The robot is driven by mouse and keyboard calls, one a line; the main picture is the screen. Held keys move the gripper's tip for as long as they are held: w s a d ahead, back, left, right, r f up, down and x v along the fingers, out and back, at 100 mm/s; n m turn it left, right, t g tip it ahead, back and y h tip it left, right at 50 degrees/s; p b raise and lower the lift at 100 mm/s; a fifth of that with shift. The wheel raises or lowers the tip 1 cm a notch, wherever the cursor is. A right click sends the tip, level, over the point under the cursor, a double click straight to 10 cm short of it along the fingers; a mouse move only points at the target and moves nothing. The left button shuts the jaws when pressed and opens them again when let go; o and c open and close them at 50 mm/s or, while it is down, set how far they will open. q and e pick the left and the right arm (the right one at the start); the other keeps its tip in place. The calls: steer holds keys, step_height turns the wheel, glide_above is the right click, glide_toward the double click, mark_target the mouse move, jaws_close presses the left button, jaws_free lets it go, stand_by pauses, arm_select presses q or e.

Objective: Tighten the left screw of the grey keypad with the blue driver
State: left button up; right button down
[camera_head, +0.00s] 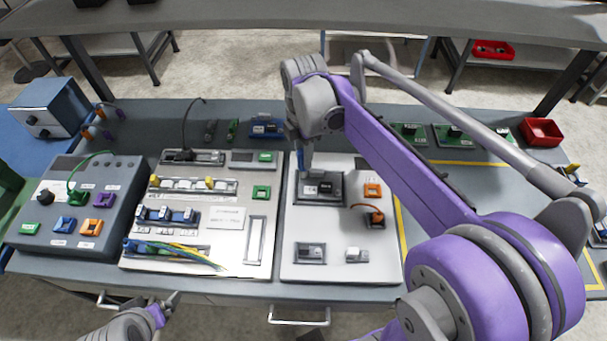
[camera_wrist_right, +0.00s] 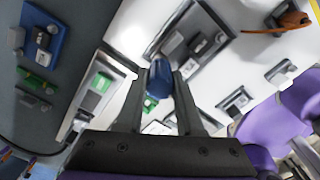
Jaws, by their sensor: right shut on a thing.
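My right gripper (camera_head: 298,142) is shut on the blue driver (camera_head: 304,158) above the white panel. The driver's blue handle (camera_wrist_right: 159,80) shows between the two fingers in the right wrist view; its tip cannot be made out. A dark grey module with small blocks, which looks like the grey keypad (camera_head: 320,199), lies just below the driver on the panel. It also shows beyond the fingers in the wrist view (camera_wrist_right: 218,62). Its screws are too small to tell, and so is any contact with the driver. My left gripper (camera_head: 169,303) is empty at the front edge; its opening is unclear.
The white panel (camera_head: 335,269) also carries an orange connector (camera_head: 373,190) and small grey modules. Left of it stand a panel with cables (camera_head: 229,254) and a grey box with coloured plugs (camera_head: 117,181). A red bin (camera_head: 541,132) stands at the right. My right arm covers the right side.

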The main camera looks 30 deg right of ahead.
steer(key=m, duration=2.1)
arm_select(q)
steer(key=shift+w+r, duration=0.1)
steer(key=shift+w+r+p, duration=0.3)
steer(key=shift+r+p, duration=0.2)
steer(key=shift+r, duration=0.1)
arm_select(e)
steer(key=shift+r, duration=0.8)
arm_select(q)
steer(key=shift+r, duration=0.1)
